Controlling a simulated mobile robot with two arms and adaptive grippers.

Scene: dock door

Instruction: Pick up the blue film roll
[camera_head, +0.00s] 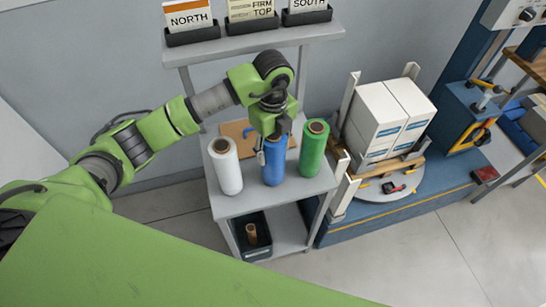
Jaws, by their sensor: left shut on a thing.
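The blue film roll (273,168) stands upright on the shelf unit's middle shelf (259,200), between a white film roll (226,166) and a green film roll (313,149). My left gripper (272,135) comes down from above and is shut on the top of the blue film roll. The gripper and wrist hide the roll's upper end. The roll appears to be at shelf level, but I cannot tell whether its base touches the shelf. My right gripper is not in view.
A brown board (233,129) lies behind the rolls. A dark bin (254,238) sits on the lower shelf. Labelled trays (251,24) line the top shelf. White boxes (389,115) stand on a pallet to the right. Floor at the lower right is clear.

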